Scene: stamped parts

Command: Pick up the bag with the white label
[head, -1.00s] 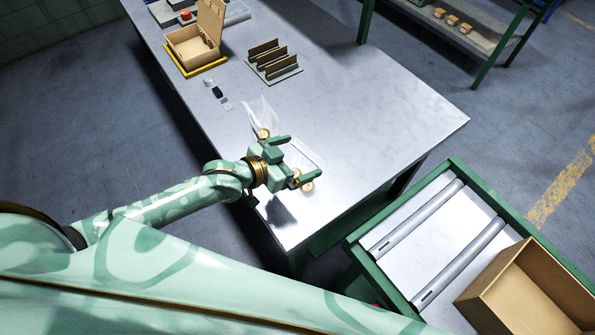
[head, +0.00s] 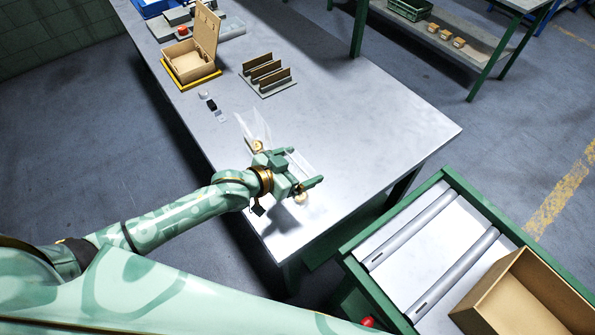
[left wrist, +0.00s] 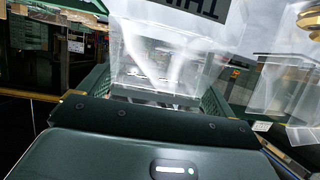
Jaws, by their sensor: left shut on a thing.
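My left gripper (head: 302,168) is low over the near end of the table, shut on a clear plastic bag (head: 300,160). A small brass-coloured part shows at that bag's lower end. In the left wrist view the held clear bag (left wrist: 165,60) stands between the fingers, with a label (left wrist: 195,12) carrying dark upside-down letters at the top edge; its shade is hard to judge. A second clear bag (head: 252,128) with a brass-coloured part lies just behind the gripper, and a clear bag with brass (left wrist: 285,75) shows at the right of the wrist view. My right gripper is out of view.
An open cardboard box (head: 190,62) on a yellow base and a slotted rack (head: 267,78) stand farther back. Small dark and white items (head: 211,105) lie left of the bags. A roller stand (head: 430,265) with an open carton (head: 525,300) is at right. The table's right half is clear.

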